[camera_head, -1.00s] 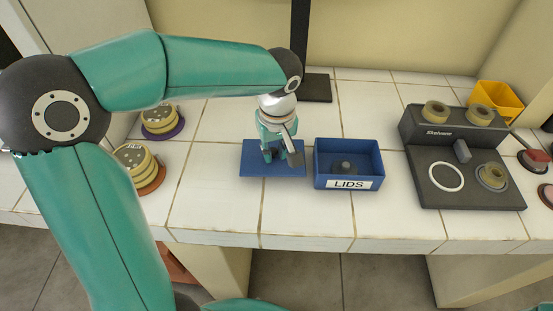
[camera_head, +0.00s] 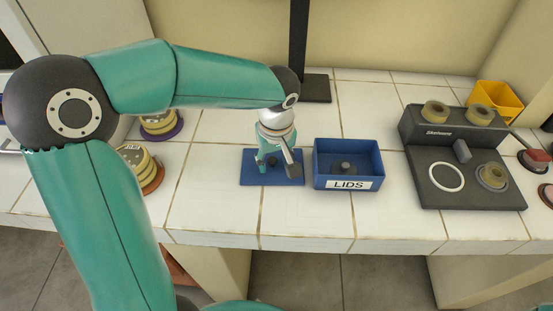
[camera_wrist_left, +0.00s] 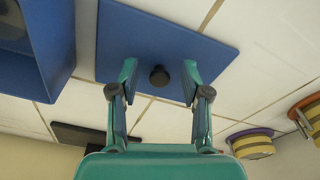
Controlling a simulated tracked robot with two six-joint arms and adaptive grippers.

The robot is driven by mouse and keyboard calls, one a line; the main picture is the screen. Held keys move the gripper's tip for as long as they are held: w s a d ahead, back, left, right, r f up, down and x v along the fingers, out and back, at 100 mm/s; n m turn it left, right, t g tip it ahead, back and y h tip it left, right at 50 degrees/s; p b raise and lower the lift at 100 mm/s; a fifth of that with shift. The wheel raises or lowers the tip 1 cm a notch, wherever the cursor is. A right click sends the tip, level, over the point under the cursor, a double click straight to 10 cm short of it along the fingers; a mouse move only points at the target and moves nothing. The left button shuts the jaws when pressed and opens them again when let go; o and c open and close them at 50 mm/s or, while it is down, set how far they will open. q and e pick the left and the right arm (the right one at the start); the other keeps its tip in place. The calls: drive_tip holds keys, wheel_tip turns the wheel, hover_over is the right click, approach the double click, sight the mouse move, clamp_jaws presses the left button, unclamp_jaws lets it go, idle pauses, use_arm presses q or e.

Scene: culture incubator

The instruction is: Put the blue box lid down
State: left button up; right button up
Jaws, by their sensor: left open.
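The blue box lid (camera_head: 254,176) is a flat blue plate with a dark round knob (camera_head: 272,162). It lies flat on the white tiled bench, left of the blue LIDS box. My left gripper (camera_head: 276,160) points down over the lid with its fingers spread. In the left wrist view the lid (camera_wrist_left: 190,38) shows its bare knob (camera_wrist_left: 159,77) between the two open fingers, with a gap on each side. The gripper holds nothing. My right gripper is not in view.
The open blue LIDS box (camera_head: 332,180) stands just right of the lid, with a dark knobbed thing inside. A dark device (camera_head: 440,195) stands further right, near a yellow bin (camera_head: 502,96). Stacked dishes (camera_head: 140,165) stand left, under my arm. Bare tiles lie in front.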

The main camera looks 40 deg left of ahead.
sight(276, 175)
use_arm(q)
drive_tip(key=shift+r, duration=0.1)
drive_tip(key=shift+r, duration=0.2)
wheel_tip(276, 175, up, 12)
drive_tip(key=s+d+p, duration=0.1)
drive_tip(key=shift+f, duration=0.25)
